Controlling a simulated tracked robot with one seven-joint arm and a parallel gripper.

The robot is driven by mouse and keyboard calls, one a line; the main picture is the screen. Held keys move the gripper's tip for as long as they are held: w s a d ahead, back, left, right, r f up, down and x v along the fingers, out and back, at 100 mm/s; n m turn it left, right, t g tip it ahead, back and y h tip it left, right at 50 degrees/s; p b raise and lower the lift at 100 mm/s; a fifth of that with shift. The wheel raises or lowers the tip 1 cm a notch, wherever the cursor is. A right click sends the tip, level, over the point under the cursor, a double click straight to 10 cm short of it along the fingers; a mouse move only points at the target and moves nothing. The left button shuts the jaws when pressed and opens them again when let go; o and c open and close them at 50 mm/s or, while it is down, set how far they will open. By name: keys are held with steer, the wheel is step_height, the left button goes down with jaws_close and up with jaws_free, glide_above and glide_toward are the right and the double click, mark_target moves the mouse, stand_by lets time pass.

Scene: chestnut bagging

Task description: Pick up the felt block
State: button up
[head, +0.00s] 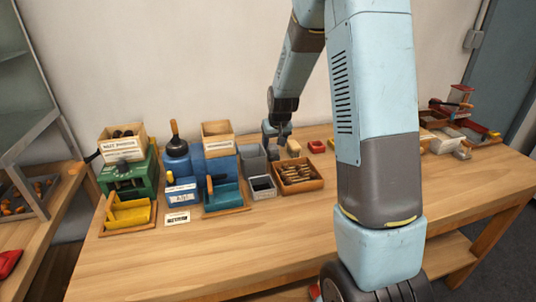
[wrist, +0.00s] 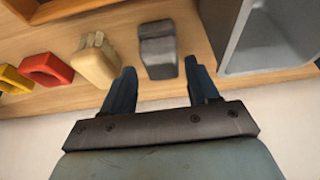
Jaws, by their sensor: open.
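The felt block is most likely the dark grey block (wrist: 158,58) with a lighter grey top part, lying on the wooden table in the wrist view. My gripper (wrist: 160,68) is open, with one finger on each side of the block's line. The block shows between and just beyond the fingertips, and I see no contact. In the head view my gripper (head: 277,133) is at the back of the table, behind the wooden tray. I cannot make out the block clearly there.
Beside the block in the wrist view is a beige, knobbed object (wrist: 95,65), then a red ring-like piece (wrist: 47,69) and a yellow one (wrist: 12,78). A grey bin (wrist: 232,55) stands on the other side. A wooden tray (head: 318,184) is in front. The table's front is clear.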

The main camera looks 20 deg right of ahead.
mark_target(273, 146)
steer(key=shift+x, duration=1.9)
steer(key=shift+a, duration=0.1)
steer(key=shift+c, duration=0.4)
steer(key=c, duration=0.7)
steer(key=shift+c, duration=0.2)
steer(key=shift+r, duration=0.1)
